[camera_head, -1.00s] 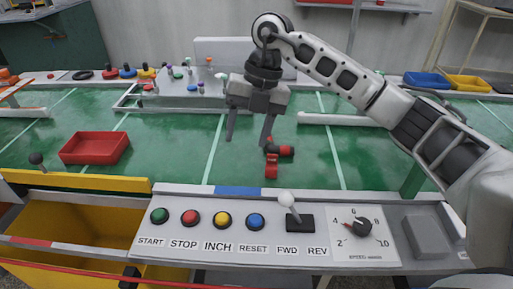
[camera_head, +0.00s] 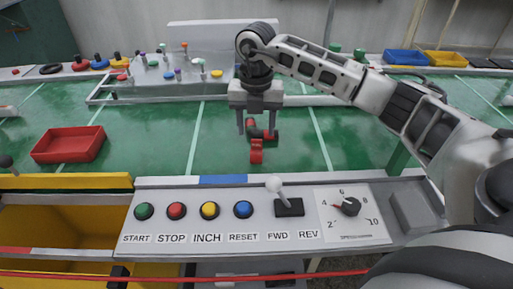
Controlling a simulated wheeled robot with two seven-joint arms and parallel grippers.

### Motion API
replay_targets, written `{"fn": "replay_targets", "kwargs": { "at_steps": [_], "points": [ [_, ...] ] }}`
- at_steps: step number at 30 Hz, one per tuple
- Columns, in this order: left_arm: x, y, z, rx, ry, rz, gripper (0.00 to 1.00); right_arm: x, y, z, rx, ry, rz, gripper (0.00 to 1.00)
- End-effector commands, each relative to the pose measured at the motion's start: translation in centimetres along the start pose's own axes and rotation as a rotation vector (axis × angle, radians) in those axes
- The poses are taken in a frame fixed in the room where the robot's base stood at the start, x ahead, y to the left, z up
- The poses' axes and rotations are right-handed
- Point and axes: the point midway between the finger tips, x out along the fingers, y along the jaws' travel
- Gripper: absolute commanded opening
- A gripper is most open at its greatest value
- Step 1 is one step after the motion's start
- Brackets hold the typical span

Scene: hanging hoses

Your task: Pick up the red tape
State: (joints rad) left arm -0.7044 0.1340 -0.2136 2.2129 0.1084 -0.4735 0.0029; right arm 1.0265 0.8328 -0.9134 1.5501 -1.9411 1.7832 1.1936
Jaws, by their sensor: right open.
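A small red piece with a dark part (camera_head: 256,153) lies on the green conveyor surface below the middle of the view. It is the closest match to the red tape, but I cannot make out a roll shape. My right gripper (camera_head: 256,130) points down with its fingers apart, one on each side of the upper part of the red piece in the picture. I cannot tell whether the fingers touch it or how high they are above the belt. My left gripper is out of view.
A red tray (camera_head: 68,145) lies on the belt at left. The control panel with coloured buttons (camera_head: 176,211) and a white-knobbed lever (camera_head: 275,184) stands in front. Blue (camera_head: 405,57) and yellow (camera_head: 445,58) trays are at the back right. Bare belt lies around the red piece.

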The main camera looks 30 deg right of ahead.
Motion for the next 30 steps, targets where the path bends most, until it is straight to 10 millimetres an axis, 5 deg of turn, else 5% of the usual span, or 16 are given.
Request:
{"fn": "replay_targets", "kwargs": {
  "at_steps": [9,17,23,30],
  "points": [
    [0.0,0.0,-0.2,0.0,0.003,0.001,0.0,4.3,-0.2,-0.4,-0.001,0.002,-0.002,0.53],
    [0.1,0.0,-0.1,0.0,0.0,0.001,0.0,4.6,-0.1,-0.4,-0.002,0.001,-0.001,0.53],
    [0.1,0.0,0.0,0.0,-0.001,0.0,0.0,4.6,-0.1,-0.3,-0.001,0.001,-0.001,0.05],
    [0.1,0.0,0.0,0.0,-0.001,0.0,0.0,4.6,-0.1,-0.3,-0.001,0.001,-0.001,0.05]
  ]
}}
